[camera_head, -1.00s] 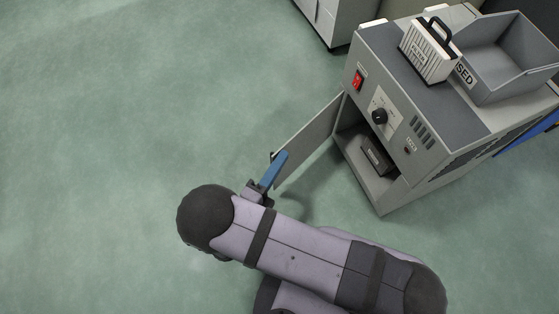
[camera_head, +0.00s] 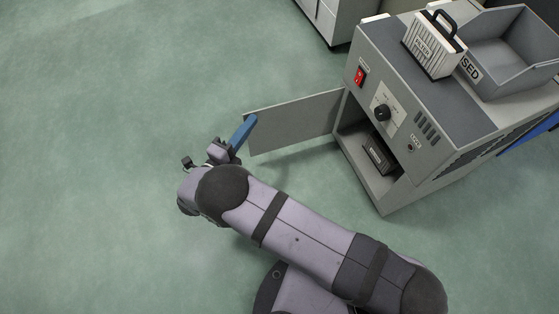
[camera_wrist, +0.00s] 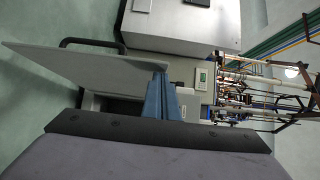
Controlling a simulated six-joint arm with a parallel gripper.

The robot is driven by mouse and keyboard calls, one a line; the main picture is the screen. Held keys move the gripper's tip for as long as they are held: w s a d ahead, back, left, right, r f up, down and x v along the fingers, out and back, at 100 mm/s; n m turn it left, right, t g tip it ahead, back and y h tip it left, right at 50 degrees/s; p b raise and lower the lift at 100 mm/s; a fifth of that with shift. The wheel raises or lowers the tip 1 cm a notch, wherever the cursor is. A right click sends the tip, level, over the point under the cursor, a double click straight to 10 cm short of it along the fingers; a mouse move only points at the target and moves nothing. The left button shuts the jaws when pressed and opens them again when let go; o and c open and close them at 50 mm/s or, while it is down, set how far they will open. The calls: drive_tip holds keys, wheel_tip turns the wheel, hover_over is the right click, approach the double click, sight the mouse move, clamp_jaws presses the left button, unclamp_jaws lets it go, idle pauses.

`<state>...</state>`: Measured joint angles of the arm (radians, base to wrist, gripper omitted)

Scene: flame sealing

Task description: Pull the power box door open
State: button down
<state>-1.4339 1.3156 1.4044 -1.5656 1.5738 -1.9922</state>
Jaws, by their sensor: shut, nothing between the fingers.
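The power box (camera_head: 437,137) is a grey cabinet at the right in the head view. Its door (camera_head: 295,122) stands wide open, swung out to the left, and the inside shows. In the wrist view the door (camera_wrist: 105,66) crosses the upper left, with a dark handle (camera_wrist: 78,42) on its far side. My gripper (camera_head: 251,120) has blue fingers, shut and empty, at the free edge of the door. In the wrist view the fingers (camera_wrist: 162,92) overlap the door's end; I cannot tell whether they touch it.
A black unit (camera_head: 379,154) sits inside the box. On top are a white filter (camera_head: 432,46) with a black handle and a grey open bin (camera_head: 505,55). Another cabinet (camera_head: 335,18) stands behind. In the wrist view, a rack of glass tubing (camera_wrist: 262,98) is at the right. Floor at the left is clear.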

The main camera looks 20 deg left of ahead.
drive_tip(key=shift+w+a+b, duration=0.6)
drive_tip(key=shift+w+a, duration=0.85)
drive_tip(key=shift+s+d+p, duration=0.25)
drive_tip(key=shift+s+p, duration=0.15)
drive_tip(key=shift+p, duration=0.05)
drive_tip(key=p, duration=0.3)
approach(244, 117)
drive_tip(key=w+a, duration=0.1)
drive_tip(key=a, duration=0.1)
drive_tip(key=shift+s+a+f, duration=0.1)
drive_tip(key=shift+s+a, duration=0.4)
drive_tip(key=shift+a, duration=0.35)
